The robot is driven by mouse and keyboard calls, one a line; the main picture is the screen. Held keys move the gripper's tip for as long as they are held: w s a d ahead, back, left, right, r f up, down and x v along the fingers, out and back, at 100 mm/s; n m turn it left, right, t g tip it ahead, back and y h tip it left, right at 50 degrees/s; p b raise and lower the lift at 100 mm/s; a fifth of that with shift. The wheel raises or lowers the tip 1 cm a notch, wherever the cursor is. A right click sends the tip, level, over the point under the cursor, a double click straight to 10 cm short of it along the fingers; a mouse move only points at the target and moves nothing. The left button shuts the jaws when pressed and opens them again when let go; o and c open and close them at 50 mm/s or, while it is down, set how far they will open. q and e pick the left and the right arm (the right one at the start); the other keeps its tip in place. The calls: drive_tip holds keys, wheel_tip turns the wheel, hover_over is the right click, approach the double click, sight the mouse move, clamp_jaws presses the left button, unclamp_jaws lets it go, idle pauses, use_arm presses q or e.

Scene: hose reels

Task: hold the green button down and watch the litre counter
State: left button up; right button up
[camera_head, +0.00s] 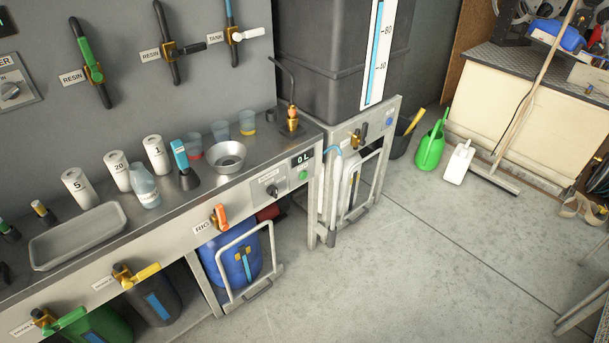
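The green button (304,175) is a small round button on the front panel of the steel bench, at its right end. The litre counter (302,158) is a small dark display just above the button and reads "0 L". A dark knob (272,191) sits on the same panel, left of the button. Nothing covers the button or the counter. Neither of my grippers shows in the head view.
The steel bench (150,228) holds a tray (78,236), filter rolls, cups and a metal bowl (228,156). A blue drum (228,262) stands below. A grey tank (325,65) with a level gauge stands at right. The floor (390,265) in front is mostly clear.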

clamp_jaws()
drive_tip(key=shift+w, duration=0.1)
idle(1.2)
